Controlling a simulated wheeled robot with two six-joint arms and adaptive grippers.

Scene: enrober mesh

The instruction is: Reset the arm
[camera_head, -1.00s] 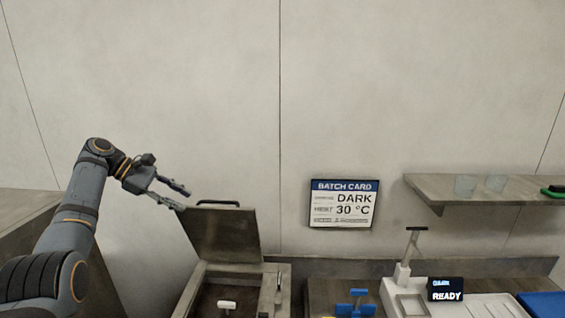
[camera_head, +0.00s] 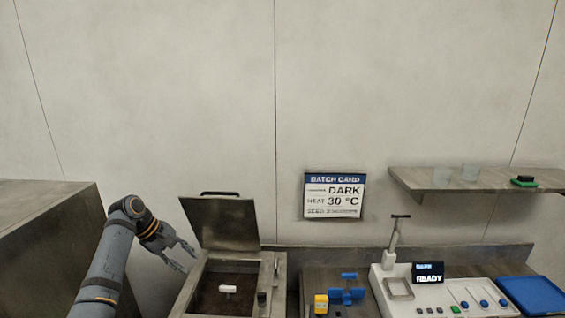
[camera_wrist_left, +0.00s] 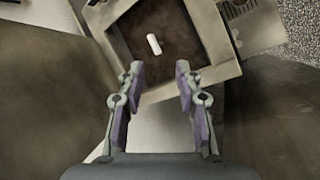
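My left gripper (camera_head: 184,257) is in the head view at the lower left, in front of and left of the raised lid (camera_head: 222,223) of a metal tank (camera_head: 269,272). Its two fingers are spread apart with nothing between them. In the left wrist view the open fingers (camera_wrist_left: 158,80) point toward the tank's rim (camera_wrist_left: 186,88). A white handle-like piece (camera_head: 228,289) shows inside the dark tank, and also in the wrist view (camera_wrist_left: 154,44), beyond the fingertips. My right gripper is in neither view.
To the right stand a yellow block (camera_head: 321,304), a blue fixture (camera_head: 347,290), a white machine with a READY display (camera_head: 429,273) and a blue tray (camera_head: 533,296). A batch card (camera_head: 334,195) and a shelf (camera_head: 480,180) are on the wall. A large box-like surface (camera_head: 45,235) is at the left.

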